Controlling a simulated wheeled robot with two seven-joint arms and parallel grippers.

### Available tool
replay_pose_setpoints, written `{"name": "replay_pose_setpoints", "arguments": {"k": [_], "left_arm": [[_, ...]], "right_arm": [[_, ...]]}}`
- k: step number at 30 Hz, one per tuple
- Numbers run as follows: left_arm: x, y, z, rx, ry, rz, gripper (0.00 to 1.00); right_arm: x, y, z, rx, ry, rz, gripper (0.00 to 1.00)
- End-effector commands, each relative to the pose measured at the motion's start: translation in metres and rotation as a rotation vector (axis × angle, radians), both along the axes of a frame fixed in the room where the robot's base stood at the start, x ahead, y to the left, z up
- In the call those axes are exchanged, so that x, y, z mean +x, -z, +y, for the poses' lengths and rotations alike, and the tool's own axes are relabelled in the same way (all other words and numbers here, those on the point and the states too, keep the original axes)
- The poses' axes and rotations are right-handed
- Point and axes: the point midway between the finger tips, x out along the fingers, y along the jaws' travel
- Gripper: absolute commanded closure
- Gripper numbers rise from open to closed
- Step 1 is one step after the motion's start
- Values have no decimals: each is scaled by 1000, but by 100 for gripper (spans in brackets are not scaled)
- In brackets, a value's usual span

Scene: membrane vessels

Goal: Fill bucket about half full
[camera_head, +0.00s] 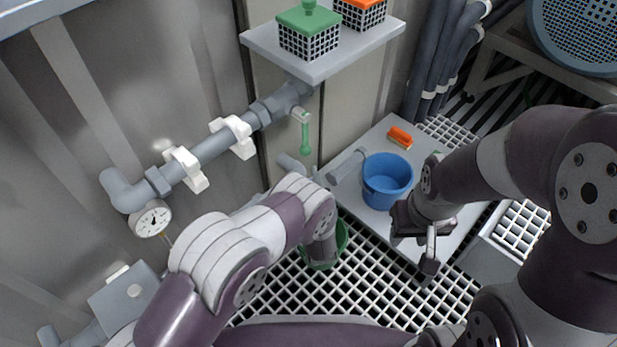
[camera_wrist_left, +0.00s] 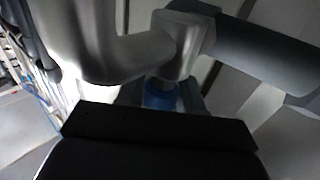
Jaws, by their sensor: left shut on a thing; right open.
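A blue bucket (camera_head: 387,182) stands upright on a pale board; I cannot make out any water inside. A green bucket (camera_head: 344,237) stands on the floor grating, largely hidden by my left arm. My left gripper is hidden behind its arm in the head view. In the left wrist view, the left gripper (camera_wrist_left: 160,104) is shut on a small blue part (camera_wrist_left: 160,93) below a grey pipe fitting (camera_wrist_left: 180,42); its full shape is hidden. My right gripper (camera_head: 420,245) is open and empty, pointing down in front of and right of the blue bucket.
A grey pipe (camera_head: 212,147) with a pressure gauge (camera_head: 152,218) runs along the wall. A green lever (camera_head: 305,135) hangs from it. A shelf (camera_head: 325,68) holds baskets with green and orange lids. An orange brush (camera_head: 400,137) lies behind the blue bucket. Open grating (camera_head: 350,290) lies in front.

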Motion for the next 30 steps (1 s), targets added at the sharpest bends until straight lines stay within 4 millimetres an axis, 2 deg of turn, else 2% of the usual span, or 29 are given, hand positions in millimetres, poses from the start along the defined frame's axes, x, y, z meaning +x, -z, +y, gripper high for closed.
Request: {"name": "replay_pose_setpoints", "arguments": {"k": [12, 30], "left_arm": [[-1, 2, 4, 1, -211, 2, 94], [-2, 1, 5, 3, -253, 3, 94]], "right_arm": [[0, 13, 0, 0, 0, 0, 57], [0, 15, 0, 0, 0, 0, 57]]}}
